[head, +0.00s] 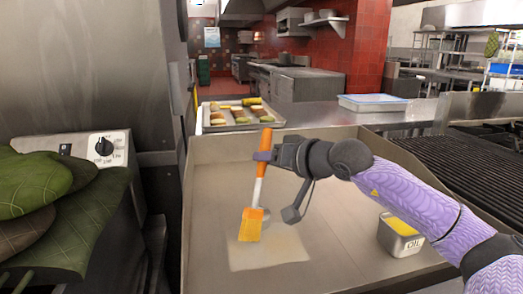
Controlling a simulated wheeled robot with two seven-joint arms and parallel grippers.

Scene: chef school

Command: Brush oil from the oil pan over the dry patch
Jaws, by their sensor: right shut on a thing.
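My right gripper (270,155) is shut on the orange handle of a brush (262,175), above the flat griddle surface. The brush hangs nearly upright, with its yellow-orange bristles (250,225) pointing down. The bristles are over the upper left part of a pale dry patch (270,255); I cannot tell whether they touch it. The oil pan (400,238), a small metal container marked OIL with yellow oil in it, stands on the griddle at the right, below my right arm. My left gripper is not in view.
The griddle (215,165) has raised metal walls around it. A tray (243,126) of food stands behind it, and a pale blue-lidded container (373,103) is at the back right. A grill grate (470,165) lies to the right. Green oven mitts (75,220) lie at the left.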

